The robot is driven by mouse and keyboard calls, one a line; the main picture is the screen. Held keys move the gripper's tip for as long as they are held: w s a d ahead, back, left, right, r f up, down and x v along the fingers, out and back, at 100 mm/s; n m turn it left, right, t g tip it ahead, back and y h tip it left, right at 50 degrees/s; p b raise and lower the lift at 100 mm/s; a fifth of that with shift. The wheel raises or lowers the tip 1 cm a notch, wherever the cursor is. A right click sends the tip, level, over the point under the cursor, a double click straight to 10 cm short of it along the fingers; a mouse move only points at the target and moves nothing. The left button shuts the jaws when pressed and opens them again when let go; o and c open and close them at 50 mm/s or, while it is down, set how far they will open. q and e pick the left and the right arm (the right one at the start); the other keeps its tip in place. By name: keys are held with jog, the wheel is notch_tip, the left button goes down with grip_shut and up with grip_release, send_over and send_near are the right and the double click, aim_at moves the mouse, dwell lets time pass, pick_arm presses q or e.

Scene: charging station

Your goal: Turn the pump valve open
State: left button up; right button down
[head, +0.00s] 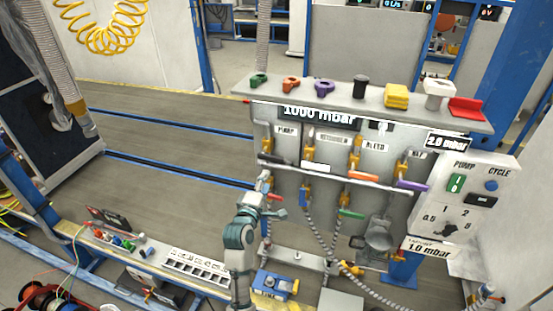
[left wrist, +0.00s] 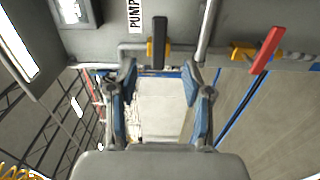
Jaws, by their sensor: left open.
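The pump valve (left wrist: 150,47) has a black lever and a yellow body under the PUMP label in the left wrist view. In the head view its black lever (head: 277,160) is at the left end of the panel's upper valve row. My left gripper (head: 268,194) is just below the lever, at the panel's left side. In the left wrist view my left gripper (left wrist: 160,78) is open, its two blue-padded fingers spread with nothing between them. The black lever lies just beyond the fingertips, between their lines; whether they touch is unclear.
A valve with a red lever (left wrist: 267,50) is close by on the right in the left wrist view. Other levers, including a purple one (head: 411,185), line the panel. Coloured parts stand on the top shelf (head: 450,112). Open floor (head: 170,170) lies left of the panel.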

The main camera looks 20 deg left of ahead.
aim_at(276, 161)
pick_arm(q)
jog(key=w+p, duration=0.1)
jog(key=w, duration=1)
jog(key=shift+w, duration=0.4)
jog(key=shift+w+d, duration=0.1)
jog(key=shift+w, duration=0.35)
jog(key=shift+d, duration=0.1)
grip_shut()
